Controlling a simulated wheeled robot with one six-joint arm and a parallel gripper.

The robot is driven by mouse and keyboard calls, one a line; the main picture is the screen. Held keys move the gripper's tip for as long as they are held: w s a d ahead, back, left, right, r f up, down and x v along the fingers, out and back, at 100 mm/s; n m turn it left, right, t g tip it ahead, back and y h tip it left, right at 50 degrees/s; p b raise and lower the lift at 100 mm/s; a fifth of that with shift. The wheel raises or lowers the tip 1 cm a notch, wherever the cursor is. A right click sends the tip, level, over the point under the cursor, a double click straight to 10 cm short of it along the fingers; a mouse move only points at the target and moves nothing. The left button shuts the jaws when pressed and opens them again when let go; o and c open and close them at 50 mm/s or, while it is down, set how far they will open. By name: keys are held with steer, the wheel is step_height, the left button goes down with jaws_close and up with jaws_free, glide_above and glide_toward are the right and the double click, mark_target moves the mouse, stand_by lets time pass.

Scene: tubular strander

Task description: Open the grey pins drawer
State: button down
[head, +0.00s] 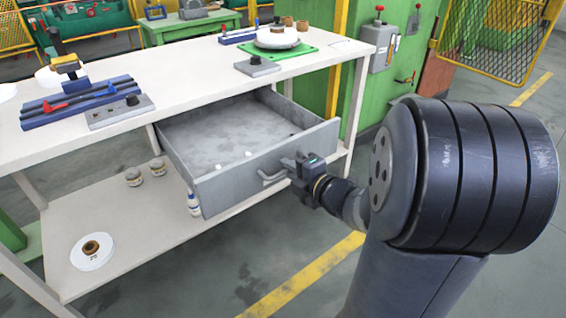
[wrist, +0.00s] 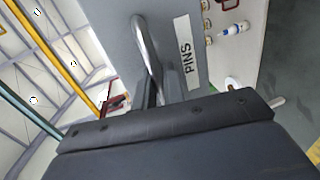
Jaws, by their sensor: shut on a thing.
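The grey pins drawer (head: 262,165) hangs under the white workbench and is pulled well out, its inside showing a few small light items. Its metal bar handle (head: 270,180) is on the front face. My gripper (head: 297,168) is at the handle's right part, shut on it. In the wrist view the curved handle (wrist: 147,45) runs down between my gripper's fingers (wrist: 158,92). The PINS label (wrist: 187,52) is on the drawer front beside it. The fingertips are partly hidden in the head view.
The workbench (head: 200,65) carries blue fixtures, a green plate (head: 277,52) and a white spool. Its lower shelf (head: 120,215) holds small jars, a bottle (head: 193,203) and a white reel (head: 92,251). A green cabinet stands right of it. Floor in front is clear.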

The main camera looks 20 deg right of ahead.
steer(key=shift+s, duration=0.1)
steer(key=c, duration=1.6)
jaws_free()
steer(key=shift+c, duration=0.2)
steer(key=p+v, duration=0.2)
steer(key=v, duration=0.8)
steer(key=shift+s+p, duration=0.3)
steer(key=shift+s, duration=0.05)
steer(key=shift+d, duration=0.15)
steer(key=shift+w, duration=0.1)
steer(key=shift+b+x, duration=1.3)
steer(key=shift+x, duration=4.05)
